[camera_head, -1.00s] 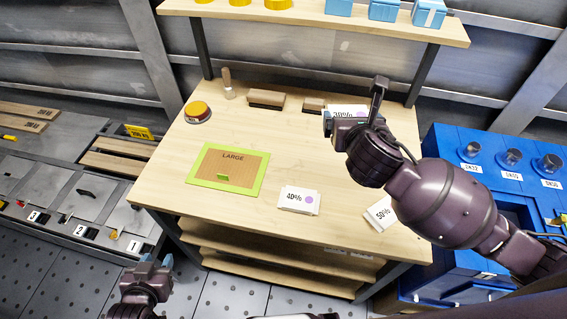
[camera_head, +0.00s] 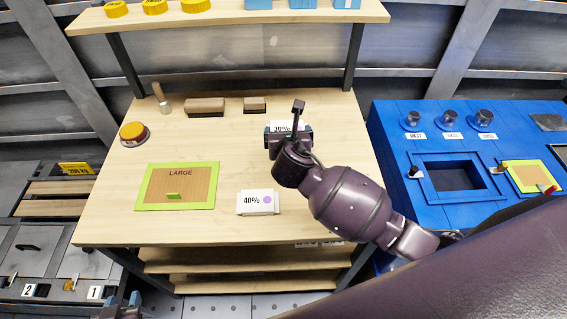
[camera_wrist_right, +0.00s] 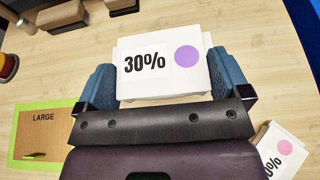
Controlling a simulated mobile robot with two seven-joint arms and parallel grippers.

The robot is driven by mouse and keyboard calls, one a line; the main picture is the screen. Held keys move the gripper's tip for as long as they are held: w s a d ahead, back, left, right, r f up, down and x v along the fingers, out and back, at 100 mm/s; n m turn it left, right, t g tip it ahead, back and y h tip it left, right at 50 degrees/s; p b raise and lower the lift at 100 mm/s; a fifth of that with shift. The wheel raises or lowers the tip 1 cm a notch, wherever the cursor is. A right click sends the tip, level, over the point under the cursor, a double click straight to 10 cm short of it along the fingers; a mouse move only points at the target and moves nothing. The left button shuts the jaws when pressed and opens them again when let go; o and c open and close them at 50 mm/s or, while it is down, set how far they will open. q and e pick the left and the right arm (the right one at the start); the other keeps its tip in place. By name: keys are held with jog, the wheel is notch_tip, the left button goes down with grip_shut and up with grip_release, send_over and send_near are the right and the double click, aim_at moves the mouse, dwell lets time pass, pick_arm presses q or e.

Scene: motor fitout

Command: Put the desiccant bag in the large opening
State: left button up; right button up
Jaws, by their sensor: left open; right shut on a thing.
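My right gripper (camera_head: 285,133) is shut on the white 30% bag (camera_head: 285,126) at the back middle of the wooden table. In the right wrist view the 30% bag (camera_wrist_right: 165,60), with a purple dot, sits between the blue fingers. A white 40% bag (camera_head: 257,202) lies nearer the table's front. A tilted bag (camera_wrist_right: 282,152) shows partly in the right wrist view. A green-framed panel marked LARGE (camera_head: 177,187) lies on the table's left. The blue cabinet at right has a dark rectangular opening (camera_head: 455,175). My left gripper (camera_head: 125,302) is open, mostly cut off at the bottom edge.
A yellow-topped red button (camera_head: 133,133), a wooden-handled stamp (camera_head: 161,98) and two brown blocks (camera_head: 205,106) stand at the table's back. A shelf (camera_head: 230,18) spans above. A smaller green-framed panel (camera_head: 532,176) lies on the blue cabinet (camera_head: 395,120), beside several knobs.

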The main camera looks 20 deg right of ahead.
notch_tip(320, 180, down, 6)
jog(key=shift+f+b, duration=0.25)
jog(key=shift+b, duration=0.4)
jog(key=shift+f+b, duration=0.7)
jog(key=shift+f, duration=1.75)
pick_arm(q)
jog(key=f, duration=0.3)
jog(key=shift+s+f, duration=0.3)
jog(key=shift+f, duration=0.05)
pick_arm(e)
jog(key=shift+r, duration=0.1)
jog(key=o, duration=0.6)
